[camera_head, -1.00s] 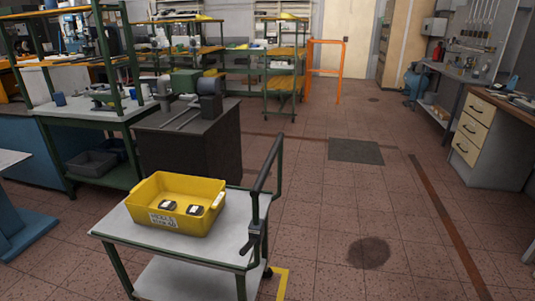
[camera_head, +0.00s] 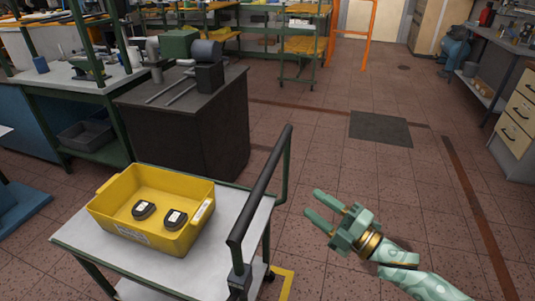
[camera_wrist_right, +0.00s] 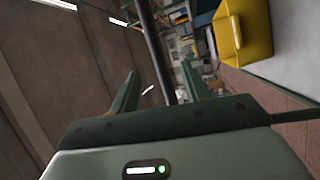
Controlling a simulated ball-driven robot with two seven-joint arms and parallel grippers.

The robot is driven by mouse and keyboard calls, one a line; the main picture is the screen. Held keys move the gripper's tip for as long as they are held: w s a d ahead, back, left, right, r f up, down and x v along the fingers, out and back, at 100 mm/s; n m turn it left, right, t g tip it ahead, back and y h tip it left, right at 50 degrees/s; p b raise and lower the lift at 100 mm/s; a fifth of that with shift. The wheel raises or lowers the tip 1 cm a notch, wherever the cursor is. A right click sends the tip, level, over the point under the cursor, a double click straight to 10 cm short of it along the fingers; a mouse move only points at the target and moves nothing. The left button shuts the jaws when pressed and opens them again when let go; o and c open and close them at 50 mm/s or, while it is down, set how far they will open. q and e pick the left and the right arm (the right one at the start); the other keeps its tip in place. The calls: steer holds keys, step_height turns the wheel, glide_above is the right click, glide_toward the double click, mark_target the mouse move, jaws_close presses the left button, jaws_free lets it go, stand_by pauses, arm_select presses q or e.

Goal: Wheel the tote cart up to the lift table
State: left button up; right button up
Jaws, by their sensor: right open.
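The tote cart (camera_head: 222,243) stands at the lower left of the head view, with a pale top, green frame and a dark push handle (camera_head: 262,187) along its right side. A yellow tote (camera_head: 185,235) sits on it, holding two dark objects (camera_head: 174,218) with pale labels. My right gripper (camera_head: 331,208) is open and empty to the right of the handle, apart from it in the head view. In the right wrist view the dark handle bar (camera_wrist_right: 157,45) shows between and beyond the open fingers. The tote (camera_wrist_right: 243,32) is at upper right there. My left gripper is not in view. A blue base (camera_head: 20,207) shows at the left edge; I cannot tell whether it is the lift table's.
A dark cabinet (camera_head: 190,130) with a machine on top stands behind the cart. A green-framed workbench (camera_head: 50,82) is at the left. A drawer unit (camera_head: 517,125) stands at the right. The tiled floor (camera_head: 360,170) right of the cart is mostly clear, with a dark mat (camera_head: 381,129).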

mark_target(267, 171)
steer(key=shift+n, duration=0.7)
steer(key=b+x, duration=0.1)
steer(key=x, duration=0.4)
steer(key=b+x, duration=0.1)
steer(key=x, duration=0.4)
steer(key=b+x, duration=0.1)
steer(key=x, duration=0.4)
steer(key=shift+s+a+r+b, duration=0.25)
steer(key=shift+s+r+b, duration=0.05)
steer(key=shift+r, duration=0.1)
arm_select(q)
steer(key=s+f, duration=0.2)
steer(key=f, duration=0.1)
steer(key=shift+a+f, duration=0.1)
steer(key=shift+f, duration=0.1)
arm_select(e)
steer(key=shift+w+a+r, duration=0.2)
steer(key=shift+w+a, duration=0.15)
steer(key=shift+a, duration=0.1)
jaws_close()
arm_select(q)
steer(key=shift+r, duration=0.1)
